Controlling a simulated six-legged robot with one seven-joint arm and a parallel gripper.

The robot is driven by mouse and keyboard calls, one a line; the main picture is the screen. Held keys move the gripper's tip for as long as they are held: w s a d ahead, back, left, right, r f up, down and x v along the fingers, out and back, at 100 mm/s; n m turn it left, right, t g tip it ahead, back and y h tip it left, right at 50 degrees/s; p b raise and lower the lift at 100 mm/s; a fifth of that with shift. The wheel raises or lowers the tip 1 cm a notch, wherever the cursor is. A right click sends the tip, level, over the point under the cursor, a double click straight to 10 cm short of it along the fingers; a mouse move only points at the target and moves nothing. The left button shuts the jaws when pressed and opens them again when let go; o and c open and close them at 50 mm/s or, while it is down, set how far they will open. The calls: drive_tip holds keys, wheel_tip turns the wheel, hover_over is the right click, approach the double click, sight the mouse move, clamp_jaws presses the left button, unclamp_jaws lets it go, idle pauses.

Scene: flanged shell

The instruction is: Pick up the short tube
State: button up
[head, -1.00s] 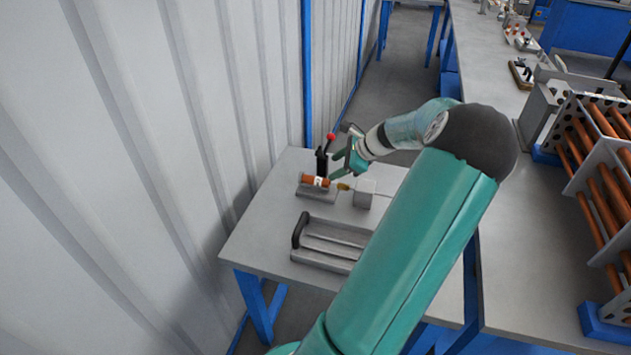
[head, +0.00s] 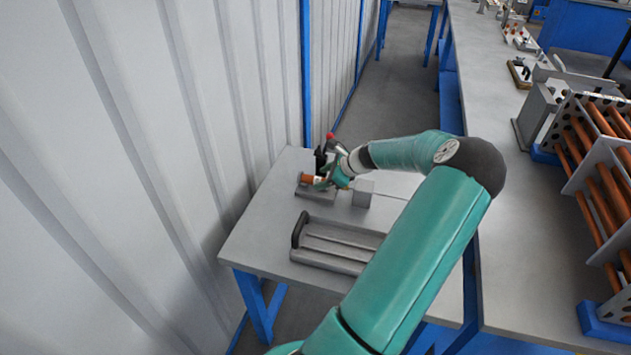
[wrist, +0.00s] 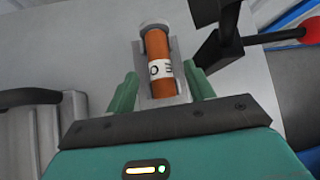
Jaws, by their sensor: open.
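The short tube (wrist: 160,62) is orange-brown with a white lettered band and a pale grey end. It rests on a grey block-like holder (head: 318,193) on the small table; in the head view the tube (head: 308,179) is partly hidden by my gripper. My gripper (head: 328,178) is at the tube's right side in the head view. In the wrist view my gripper (wrist: 160,84) is open, with one green finger on each side of the tube's near part. I see gaps between fingers and tube. The near end of the tube shows between the fingers.
A black clamp with a red knob (wrist: 309,31) stands close beside the tube. A grey tray with a black handle (head: 330,243) lies in front, and a small grey block (head: 363,194) to the right. A corrugated wall (head: 150,150) borders the table on the left.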

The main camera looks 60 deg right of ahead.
drive_tip(key=x, duration=0.2)
drive_tip(key=shift+w+f, duration=0.2)
clamp_jaws()
drive_tip(key=shift+r, duration=0.15)
drive_tip(key=shift+r, duration=0.55)
wheel_tip(320, 180, up, 2)
drive_tip(key=shift+s+r, duration=0.1)
drive_tip(key=s+a+r, duration=0.7)
drive_tip(key=a+r, duration=0.2)
drive_tip(key=a, duration=0.3)
drive_tip(key=shift+r, duration=0.25)
